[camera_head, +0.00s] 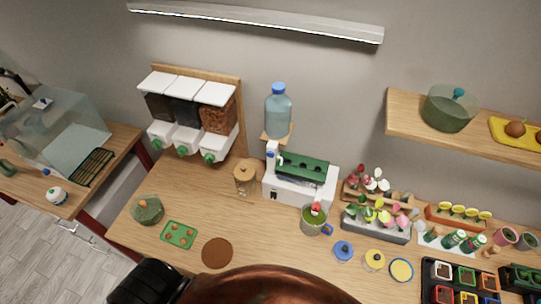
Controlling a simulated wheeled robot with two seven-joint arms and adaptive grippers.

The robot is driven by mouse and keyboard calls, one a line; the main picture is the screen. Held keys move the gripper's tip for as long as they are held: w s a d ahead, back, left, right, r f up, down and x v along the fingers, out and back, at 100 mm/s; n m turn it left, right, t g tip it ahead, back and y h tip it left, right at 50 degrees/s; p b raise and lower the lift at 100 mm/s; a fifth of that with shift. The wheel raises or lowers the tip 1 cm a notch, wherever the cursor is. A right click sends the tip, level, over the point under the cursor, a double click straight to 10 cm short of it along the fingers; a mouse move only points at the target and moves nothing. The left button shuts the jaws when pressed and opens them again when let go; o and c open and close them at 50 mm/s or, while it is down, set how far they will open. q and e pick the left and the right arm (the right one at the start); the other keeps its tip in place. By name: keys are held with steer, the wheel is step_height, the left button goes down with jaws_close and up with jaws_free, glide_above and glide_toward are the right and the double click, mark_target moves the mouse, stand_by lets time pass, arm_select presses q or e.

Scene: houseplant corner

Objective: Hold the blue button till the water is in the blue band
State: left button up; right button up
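A white water dispenser (292,189) with a green top part stands against the back wall. A blue-tinted water bottle (278,116) with a blue cap is above it. A green translucent mug (312,220) with a blue handle stands just in front of the dispenser, with something red at its top. A round blue piece (343,251) with a dark knob lies right of the mug; I cannot tell whether it is the blue button. The water level and blue band are too small to make out. No gripper fingers show; a black part of mine is at the lower left.
Potted flowers in a grey planter (377,231) stand to the right, with a yellow round piece (375,261) in front. A lidded jar (244,178) is left of the dispenser. A brown round mat (217,253) and a green tray (179,235) lie at the front left.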

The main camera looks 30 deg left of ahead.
arm_select(q)
jaws_close()
stand_by(1.4)
